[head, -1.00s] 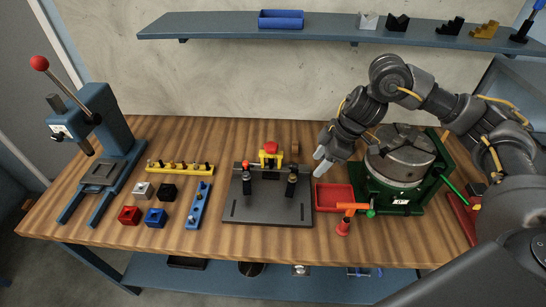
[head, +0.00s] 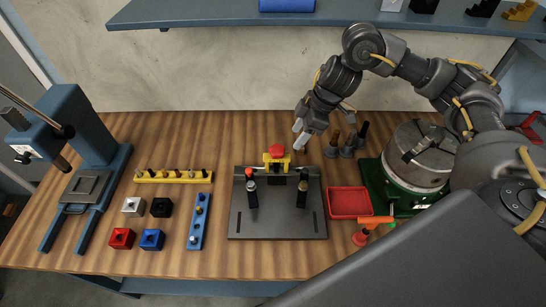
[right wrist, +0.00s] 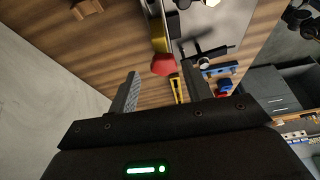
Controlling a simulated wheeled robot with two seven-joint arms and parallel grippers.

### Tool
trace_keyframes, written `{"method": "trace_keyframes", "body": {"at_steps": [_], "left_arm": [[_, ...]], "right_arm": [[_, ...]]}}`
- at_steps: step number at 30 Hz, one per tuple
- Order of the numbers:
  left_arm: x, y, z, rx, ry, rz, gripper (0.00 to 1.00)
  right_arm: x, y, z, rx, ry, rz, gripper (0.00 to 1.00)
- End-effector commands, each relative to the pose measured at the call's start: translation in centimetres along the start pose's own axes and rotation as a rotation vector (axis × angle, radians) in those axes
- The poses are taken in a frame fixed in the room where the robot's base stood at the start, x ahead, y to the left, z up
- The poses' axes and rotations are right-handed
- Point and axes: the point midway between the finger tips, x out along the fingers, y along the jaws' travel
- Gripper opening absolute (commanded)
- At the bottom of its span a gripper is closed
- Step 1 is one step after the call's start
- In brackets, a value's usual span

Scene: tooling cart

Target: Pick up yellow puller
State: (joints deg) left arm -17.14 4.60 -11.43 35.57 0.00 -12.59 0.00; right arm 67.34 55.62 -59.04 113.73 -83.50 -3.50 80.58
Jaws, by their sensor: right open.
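The yellow puller (head: 277,162) with a red knob on top stands upright at the back of the dark fixture plate (head: 278,222). In the right wrist view its yellow body (right wrist: 159,36) and red knob (right wrist: 164,65) show just beyond the fingertips, between the two finger lines. My right gripper (head: 300,135) is open and empty. In the head view it is just right of the red knob and a little above it, apart from the puller. My left gripper is not in view.
Two black-handled clamps (head: 252,190) stand on the plate in front of the puller. A red tray (head: 349,203) and a green-based rotary table (head: 420,155) are to the right. Several dark-handled tools (head: 347,143) stand behind the tray. Coloured blocks (head: 152,240) and a press (head: 85,135) are left.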

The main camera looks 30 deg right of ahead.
Motion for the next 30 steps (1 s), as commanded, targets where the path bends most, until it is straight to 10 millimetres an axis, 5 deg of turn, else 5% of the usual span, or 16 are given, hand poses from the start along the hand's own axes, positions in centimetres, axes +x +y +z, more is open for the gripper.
{"method": "trace_keyframes", "body": {"at_steps": [7, 18, 30], "left_arm": [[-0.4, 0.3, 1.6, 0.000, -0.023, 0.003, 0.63], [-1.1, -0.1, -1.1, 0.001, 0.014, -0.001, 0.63], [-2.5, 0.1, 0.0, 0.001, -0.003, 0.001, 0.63]], "right_arm": [[3.6, -0.1, 0.5, 0.009, -0.002, -0.001, 0.49], [5.6, -0.1, 0.2, 0.006, -0.003, -0.003, 0.49], [10.0, 0.0, 0.2, 0.004, -0.002, 0.000, 0.49]]}}
